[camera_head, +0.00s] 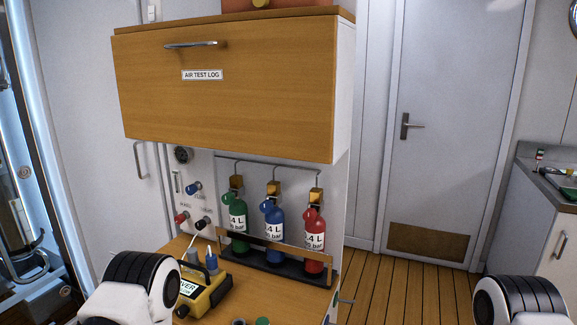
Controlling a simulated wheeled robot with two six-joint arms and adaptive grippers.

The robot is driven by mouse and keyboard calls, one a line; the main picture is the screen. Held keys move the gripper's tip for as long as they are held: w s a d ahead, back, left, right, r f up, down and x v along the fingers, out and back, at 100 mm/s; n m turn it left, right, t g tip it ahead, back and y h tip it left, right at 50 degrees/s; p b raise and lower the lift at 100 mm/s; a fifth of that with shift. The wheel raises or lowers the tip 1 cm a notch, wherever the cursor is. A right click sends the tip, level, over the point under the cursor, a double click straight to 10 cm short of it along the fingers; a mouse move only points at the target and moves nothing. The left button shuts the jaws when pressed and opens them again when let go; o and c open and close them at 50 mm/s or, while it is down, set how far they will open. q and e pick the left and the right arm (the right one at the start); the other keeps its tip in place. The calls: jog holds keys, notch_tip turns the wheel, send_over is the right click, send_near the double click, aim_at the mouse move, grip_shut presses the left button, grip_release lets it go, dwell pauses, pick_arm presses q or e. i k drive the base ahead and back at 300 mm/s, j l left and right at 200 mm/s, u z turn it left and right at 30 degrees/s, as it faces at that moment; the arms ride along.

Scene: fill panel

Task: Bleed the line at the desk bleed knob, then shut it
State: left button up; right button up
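On the white panel left of the bottles are a blue knob (193,188), a red knob (181,217) and a black knob (201,222). Their small labels are too blurred to read, so I cannot tell which is the bleed knob or whether it is open or shut. A round dark gauge (183,154) sits above them; its reading is too small to tell. The wooden desk (180,246) is below the panel. Parts of my arms show at the bottom left and bottom right, but neither gripper is in view.
A yellow device (207,297) stands on the desk, close to my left arm. Green (236,222), blue (273,231) and red (314,240) bottles stand in a rack behind a wooden bar. A wooden cabinet (225,110) overhangs the panel. Floor (390,285) is clear at right.

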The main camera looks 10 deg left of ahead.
aim_at(179, 219)
jog(key=j+u, duration=0.15)
jog(key=j, duration=0.25)
jog(key=i+j+u, duration=0.15)
jog(key=j, duration=0.2)
jog(key=i+j+u, duration=0.15)
jog(key=j, duration=0.2)
jog(key=j+z, duration=0.2)
jog(key=z, duration=0.15)
jog(key=j+z, duration=0.45)
jog(key=z, duration=0.25)
jog(key=k+l, duration=0.05)
